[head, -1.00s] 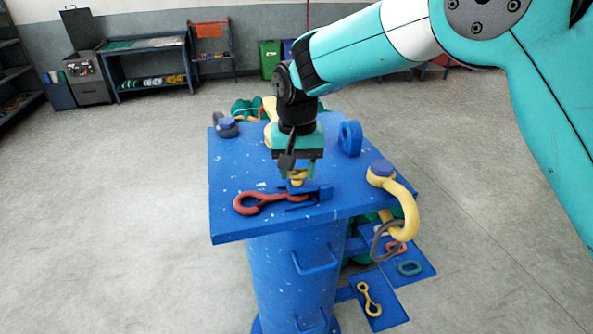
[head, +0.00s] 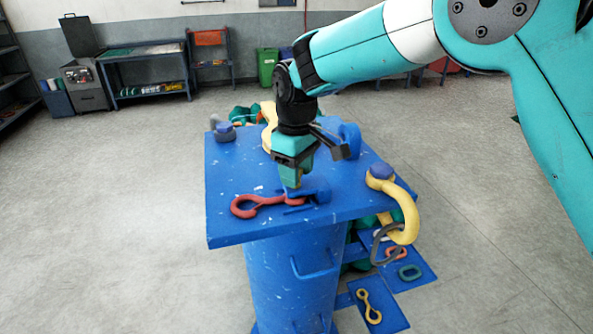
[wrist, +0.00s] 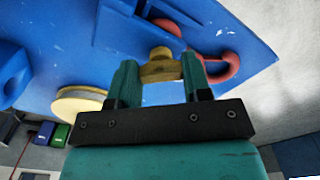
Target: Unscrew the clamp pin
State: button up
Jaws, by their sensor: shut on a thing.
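The yellow clamp pin (wrist: 160,68) sits between the two teal fingers of my gripper (wrist: 159,76) in the wrist view, with both fingers closed against its sides. In the head view my gripper (head: 292,182) points down at the blue clamp (head: 318,191) on the blue table, and its fingers largely hide the pin. A red double-eyed link (head: 262,204) lies at the clamp, its near end reaching left across the tabletop; part of it also shows behind the pin in the wrist view (wrist: 222,66). I cannot tell how far the pin is threaded in.
The blue pedestal table (head: 226,178) also bears a yellow shackle (head: 405,207) at its right edge, a blue upright ring (head: 350,140) behind, and a grey-and-blue shackle (head: 224,132) at the back left. The floor on the left is clear.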

jog(key=n, duration=0.7)
jog(key=shift+w+f, duration=0.1)
jog(key=shift+f, duration=0.05)
jog(key=n, duration=0.7)
jog(key=shift+f+n+b, duration=0.1)
jog(key=shift+n+b, duration=0.2)
jog(key=n, duration=0.3)
jog(key=shift+w+n, duration=0.1)
jog(key=shift+n, duration=0.2)
jog(key=n, duration=0.3)
jog(key=shift+a+n, duration=0.1)
jog(key=shift+n, duration=0.3)
jog(key=n, duration=0.3)
jog(key=shift+a+f, duration=0.1)
jog(key=shift+n, duration=2.1)
